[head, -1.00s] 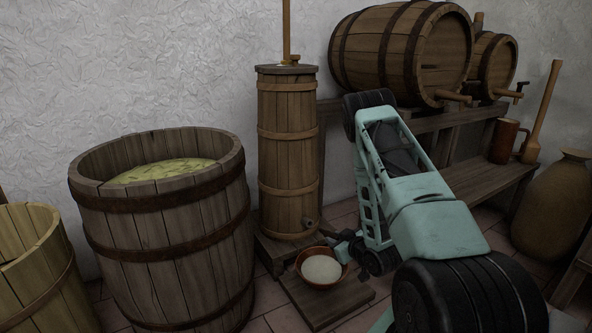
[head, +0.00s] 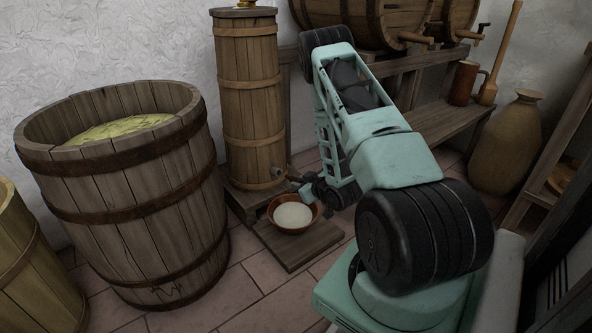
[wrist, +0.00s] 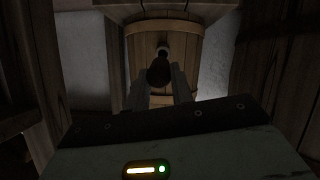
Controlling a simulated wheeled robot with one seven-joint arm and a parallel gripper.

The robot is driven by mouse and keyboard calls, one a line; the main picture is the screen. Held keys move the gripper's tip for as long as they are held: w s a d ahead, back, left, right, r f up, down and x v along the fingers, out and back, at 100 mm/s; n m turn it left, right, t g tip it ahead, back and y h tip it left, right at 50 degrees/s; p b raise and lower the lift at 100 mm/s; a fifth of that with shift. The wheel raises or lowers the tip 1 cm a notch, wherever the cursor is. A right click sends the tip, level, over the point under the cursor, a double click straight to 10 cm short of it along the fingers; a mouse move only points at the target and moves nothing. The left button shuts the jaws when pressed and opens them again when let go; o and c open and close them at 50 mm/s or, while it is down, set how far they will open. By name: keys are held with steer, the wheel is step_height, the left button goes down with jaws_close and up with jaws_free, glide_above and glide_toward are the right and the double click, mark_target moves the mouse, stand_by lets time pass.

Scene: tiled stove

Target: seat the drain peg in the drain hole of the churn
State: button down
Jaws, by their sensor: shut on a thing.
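The churn (head: 248,100) is a tall wooden staved tub with hoops, upright behind the bowl in the head view. Low on its front is a small dark drain fitting (head: 279,172). My gripper (head: 306,190) is low in front of the churn, right of the fitting. In the wrist view the drain peg (wrist: 158,74), dark and rounded at its near end, lies between the fingers of my gripper (wrist: 160,88). The fingers are shut on it. It points at the churn's front (wrist: 180,50). The peg's far end and the hole are too dark to tell whether they touch.
A red-brown bowl (head: 271,203) with pale contents sits on a low wooden board (head: 300,250) under the gripper. A large barrel (head: 130,215) stands left of the churn. A bench (head: 450,125), casks and a clay jar (head: 505,145) are at right.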

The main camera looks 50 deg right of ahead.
mark_target(297, 179)
steer(key=shift+w+d+f+g+p, duration=0.1)
steer(key=shift+w+d+g+p, duration=0.1)
steer(key=shift+w, duration=0.6)
steer(key=shift+w+d+f+g+p, duration=0.1)
steer(key=shift+w+d+p, duration=0.1)
steer(key=shift+w, duration=0.55)
steer(key=shift+p, duration=0.5)
stand_by(0.6)
steer(key=shift+w+r+b+x, duration=0.1)
steer(key=shift+r+b+x, duration=0.1)
steer(key=shift+x, duration=0.55)
steer(key=shift+w+r+b+x, duration=0.1)
steer(key=shift+b+x, duration=0.05)
steer(key=shift+x, duration=0.6)
steer(key=shift+w+r+b+x, duration=0.1)
steer(key=shift+r+b+x, duration=0.1)
steer(key=shift+x, duration=0.55)
steer(key=c, duration=1.1)
jaws_free()
steer(key=shift+a, duration=0.15)
steer(key=shift+c, duration=0.2)
steer(key=p+v, duration=0.8)
steer(key=v, duration=0.9)
steer(key=shift+s, duration=0.2)
